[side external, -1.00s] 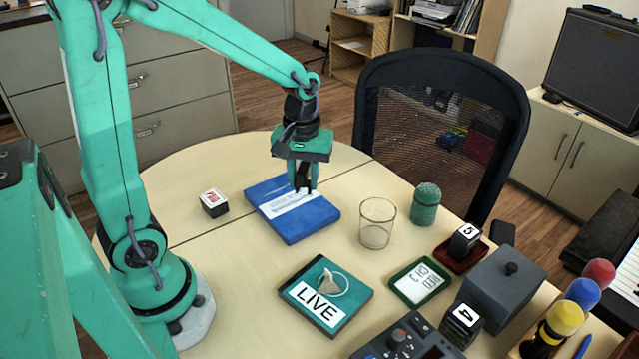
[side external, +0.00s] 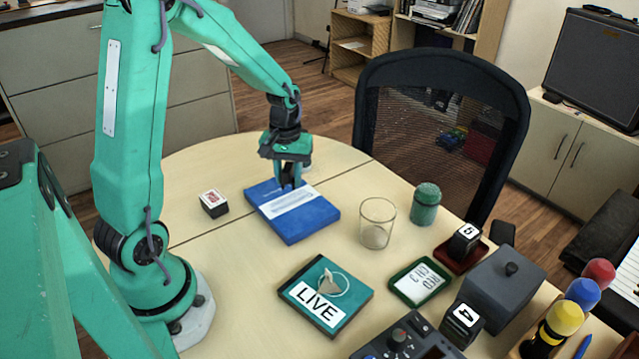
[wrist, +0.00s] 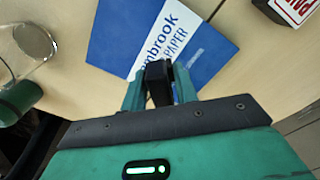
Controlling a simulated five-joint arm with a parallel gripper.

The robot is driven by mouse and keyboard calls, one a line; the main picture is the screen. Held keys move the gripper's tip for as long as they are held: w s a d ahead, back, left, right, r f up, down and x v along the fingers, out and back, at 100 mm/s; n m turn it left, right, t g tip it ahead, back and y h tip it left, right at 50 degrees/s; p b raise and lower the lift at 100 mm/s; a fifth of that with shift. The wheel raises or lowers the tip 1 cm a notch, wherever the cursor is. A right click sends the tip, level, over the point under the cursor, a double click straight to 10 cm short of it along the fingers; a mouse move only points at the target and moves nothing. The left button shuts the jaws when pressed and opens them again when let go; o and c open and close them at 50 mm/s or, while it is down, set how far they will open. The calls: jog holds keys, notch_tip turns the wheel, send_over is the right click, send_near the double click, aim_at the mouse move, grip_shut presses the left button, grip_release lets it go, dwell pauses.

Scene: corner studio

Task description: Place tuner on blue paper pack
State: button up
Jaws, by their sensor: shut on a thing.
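The blue paper pack (side external: 305,222) lies flat on the table with a white label band; it also shows in the wrist view (wrist: 207,63). My gripper (side external: 288,178) points down over the pack's far part. Its jaws are shut on a small black thing, which I take to be the tuner (wrist: 157,80). In the side view the tuner shows only as a dark shape between the fingers, at or just above the pack. I cannot tell whether it touches the pack. The fingers hide part of the tuner.
A drinking glass (side external: 377,232) and a green jar (side external: 425,205) stand right of the pack. A small black box with a red and white top (side external: 213,203) stands to its left. A teal LIVE box (side external: 325,293) lies in front.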

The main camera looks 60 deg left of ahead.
aim_at(290, 200)
jog(key=shift+f, duration=1.8)
jog(key=shift+f, duration=0.2)
jog(key=o, duration=0.9)
jog(key=shift+o, duration=0.2)
jog(key=shift+r, duration=0.15)
notch_tip(290, 200, up, 12)
jog(key=shift+r, duration=0.1)
jog(key=shift+d, duration=0.1)
